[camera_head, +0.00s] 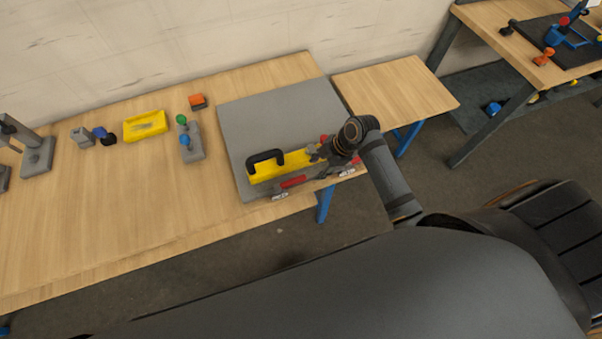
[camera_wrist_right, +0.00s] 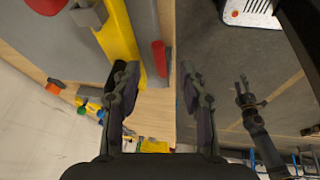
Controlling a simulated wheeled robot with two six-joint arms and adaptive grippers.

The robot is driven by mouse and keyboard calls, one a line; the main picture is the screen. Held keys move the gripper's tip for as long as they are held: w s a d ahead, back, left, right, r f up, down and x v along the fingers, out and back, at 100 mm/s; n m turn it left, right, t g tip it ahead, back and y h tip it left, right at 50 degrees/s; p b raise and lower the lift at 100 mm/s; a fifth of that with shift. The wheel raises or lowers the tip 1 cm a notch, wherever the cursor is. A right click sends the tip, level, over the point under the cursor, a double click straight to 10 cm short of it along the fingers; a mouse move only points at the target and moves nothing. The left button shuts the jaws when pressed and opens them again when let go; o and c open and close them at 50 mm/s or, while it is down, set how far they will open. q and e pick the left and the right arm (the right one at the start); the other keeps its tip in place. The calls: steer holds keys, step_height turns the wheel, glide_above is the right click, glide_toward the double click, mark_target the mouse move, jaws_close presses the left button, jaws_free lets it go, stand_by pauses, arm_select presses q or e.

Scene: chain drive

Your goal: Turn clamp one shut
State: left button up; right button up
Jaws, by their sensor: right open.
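A yellow fixture (camera_head: 262,172) with a black handle (camera_head: 265,157) lies on a grey plate (camera_head: 240,120) near the table's front edge. A red clamp lever (camera_head: 293,182) lies along its front side; more red parts show near my gripper. The labels are too small to read, so I cannot tell which is clamp one. My right gripper (camera_head: 318,153) is over the fixture's right end. What seems my left gripper (camera_wrist_right: 243,90) shows there, away from the table.
A yellow tray (camera_head: 145,126), a grey block with green and blue knobs (camera_head: 191,150) and an orange block (camera_head: 198,101) stand left of the plate. A small side table (camera_head: 395,90) stands at right. The table's front left is clear.

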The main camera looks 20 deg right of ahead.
mark_target(300, 178)
steer(key=shift+n, duration=0.7)
steer(key=x, duration=0.3)
steer(key=a+p+x, duration=0.1)
steer(key=x, duration=0.1)
steer(key=p+x, duration=0.1)
steer(key=x, duration=0.2)
steer(key=shift+a, duration=0.4)
arm_select(q)
steer(key=shift+w+d+r, duration=0.1)
steer(key=shift+w+r, duration=0.05)
steer(key=shift+r, duration=0.45)
steer(key=shift+w+d+r, duration=0.1)
steer(key=shift+r, duration=0.5)
arm_select(e)
steer(key=shift+w, duration=0.1)
jaws_close()
